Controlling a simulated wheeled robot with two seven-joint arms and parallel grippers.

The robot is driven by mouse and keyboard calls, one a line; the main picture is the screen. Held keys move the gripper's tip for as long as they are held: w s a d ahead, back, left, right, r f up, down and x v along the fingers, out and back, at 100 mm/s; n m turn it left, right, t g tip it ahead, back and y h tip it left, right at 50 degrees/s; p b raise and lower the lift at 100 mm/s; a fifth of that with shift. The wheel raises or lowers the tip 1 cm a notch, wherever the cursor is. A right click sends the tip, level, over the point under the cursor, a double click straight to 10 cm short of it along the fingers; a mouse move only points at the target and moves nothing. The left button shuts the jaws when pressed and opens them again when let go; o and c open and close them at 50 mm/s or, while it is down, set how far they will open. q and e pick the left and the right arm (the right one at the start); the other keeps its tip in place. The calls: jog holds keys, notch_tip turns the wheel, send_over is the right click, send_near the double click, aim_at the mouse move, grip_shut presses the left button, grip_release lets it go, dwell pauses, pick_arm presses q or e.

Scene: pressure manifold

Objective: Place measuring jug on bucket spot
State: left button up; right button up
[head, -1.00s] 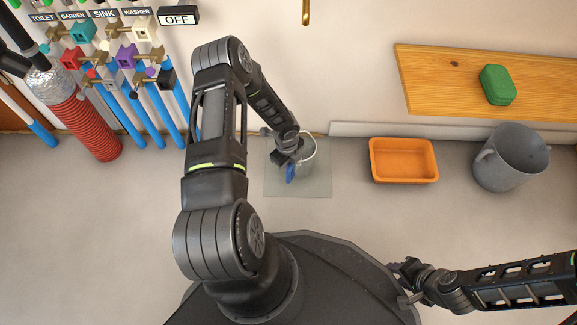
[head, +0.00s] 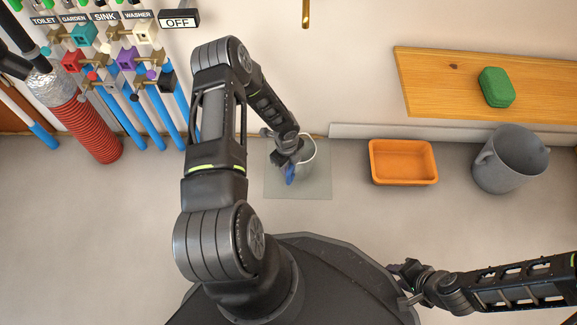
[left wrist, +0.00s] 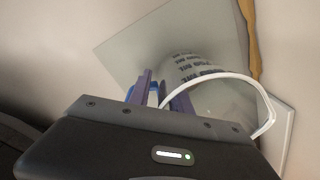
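The measuring jug (head: 307,153) is pale, with a white rim. It stands on a grey-green square mat (head: 315,188) on the floor, partly hidden by my left gripper. In the left wrist view the jug (left wrist: 215,92) shows dark printed lettering, and the mat (left wrist: 125,50) lies beneath it. My left gripper (head: 290,174) is at the jug's near left side. My right gripper (head: 398,284) is open and empty, low over my base.
An orange tub (head: 403,178) and a grey bucket (head: 500,178) stand on the floor to the right. A wooden shelf (head: 440,80) holds a green box (head: 496,87). Valves, blue pipes and a red hose (head: 88,130) fill the left wall. Floor between mat and tub is clear.

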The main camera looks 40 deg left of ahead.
pick_arm(q)
notch_tip(320, 180, up, 11)
jog(key=p, duration=0.5)
jog(key=shift+s+r, duration=0.2)
jog(key=shift+s, duration=0.1)
jog(key=s+d+r+n+h, duration=0.15)
jog(key=d+n, duration=0.25)
jog(key=d, duration=0.4)
jog(key=s+d+n+h, duration=0.1)
jog(key=s+d+n, duration=0.3)
jog(key=d, duration=0.5)
jog(key=s+d+r+n+h, duration=0.1)
jog(key=d+n+h, duration=0.1)
jog(key=d+n, duration=0.45)
jog(key=s+d+r+n, duration=0.1)
jog(key=s+d+n, duration=0.4)
jog(key=s+n, duration=0.1)
jog(key=shift+r+n+t+y, duration=0.35)
jog(key=shift+t, duration=0.05)
jog(key=shift+s, duration=0.15)
